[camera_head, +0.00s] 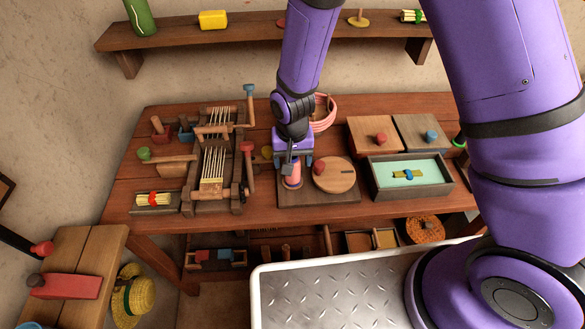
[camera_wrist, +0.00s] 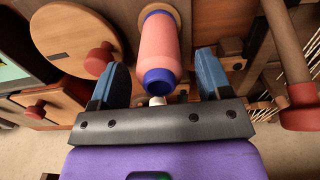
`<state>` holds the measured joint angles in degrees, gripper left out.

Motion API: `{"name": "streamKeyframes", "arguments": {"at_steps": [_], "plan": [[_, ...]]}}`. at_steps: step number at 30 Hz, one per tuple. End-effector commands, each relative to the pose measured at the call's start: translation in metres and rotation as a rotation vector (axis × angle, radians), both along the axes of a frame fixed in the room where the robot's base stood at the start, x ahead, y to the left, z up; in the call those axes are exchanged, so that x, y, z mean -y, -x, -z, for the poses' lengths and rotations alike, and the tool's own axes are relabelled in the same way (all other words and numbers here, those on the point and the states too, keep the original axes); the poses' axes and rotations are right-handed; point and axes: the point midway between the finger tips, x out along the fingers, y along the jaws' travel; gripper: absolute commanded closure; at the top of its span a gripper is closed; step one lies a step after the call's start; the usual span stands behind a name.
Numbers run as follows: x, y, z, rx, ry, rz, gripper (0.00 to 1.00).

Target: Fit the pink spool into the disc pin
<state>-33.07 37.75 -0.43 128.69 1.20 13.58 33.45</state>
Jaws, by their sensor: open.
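The pink spool (camera_head: 294,172) with blue ends stands upright on the left part of a dark wooden board (camera_head: 315,197) in the head view. In the wrist view, the spool (camera_wrist: 160,48) shows end-on, with its far end at a small tan wooden disc (camera_wrist: 178,10). A small white tip (camera_wrist: 157,101) shows at its near blue end, which may be the pin; most of the pin is hidden. My gripper (camera_head: 291,164) is above the spool, pointing down. In the wrist view, its blue fingers are apart, one on each side of the spool's near end, with gaps visible.
A round wooden lid (camera_head: 338,182) with a red knob lies right of the spool. A small loom (camera_head: 213,170) and a red-topped peg (camera_head: 248,168) stand to the left. Lidded boxes (camera_head: 372,131) and a tray with turquoise inside (camera_head: 377,193) are to the right.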

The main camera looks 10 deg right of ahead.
Motion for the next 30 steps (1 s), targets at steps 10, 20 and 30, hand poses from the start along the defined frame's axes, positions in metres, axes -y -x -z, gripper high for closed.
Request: {"name": "streamKeyframes", "arguments": {"at_steps": [10,20,30], "plan": [[0.0,0.0,0.017,0.001,0.0,0.001,0.29],[0.0,0.0,0.016,0.0,0.0,0.001,0.82],[0.001,-0.001,0.015,0.001,0.0,0.001,0.86]]}}
